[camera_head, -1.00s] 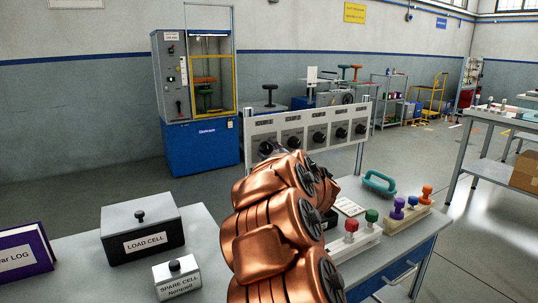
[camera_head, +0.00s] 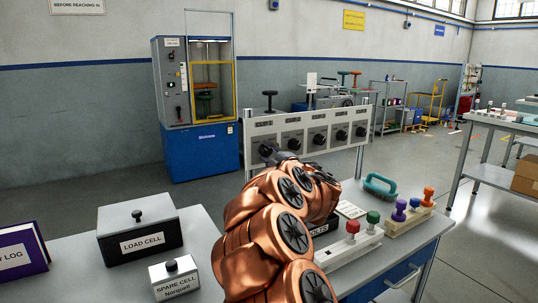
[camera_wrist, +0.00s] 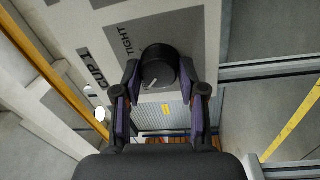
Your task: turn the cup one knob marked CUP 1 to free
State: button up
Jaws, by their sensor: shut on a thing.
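The cup one knob (camera_wrist: 158,62) is a round black knob on a grey plate in the wrist view. The word TIGHT (camera_wrist: 125,40) and a partly hidden CUP label (camera_wrist: 92,70) are beside it. A small pale mark shows at the knob's lower left edge. My gripper (camera_wrist: 159,78) has a finger on each side of the knob and is shut on it. In the head view my gripper (camera_head: 274,154) is at the leftmost knob (camera_head: 265,149) of the white panel (camera_head: 292,122), and the fingertips are too small to make out.
Several more black knobs (camera_head: 319,139) line the panel to the right. The bench in front holds a load cell box (camera_head: 138,241), a spare cell (camera_head: 174,278), coloured-knob pieces (camera_head: 373,217) and a teal handle (camera_head: 381,186). A blue-based machine (camera_head: 201,150) stands behind.

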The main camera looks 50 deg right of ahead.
dwell(0.3)
jog(key=o, duration=1.1)
jog(key=shift+o, duration=0.2)
jog(key=v, duration=1.2)
jog(key=shift+a, duration=0.1)
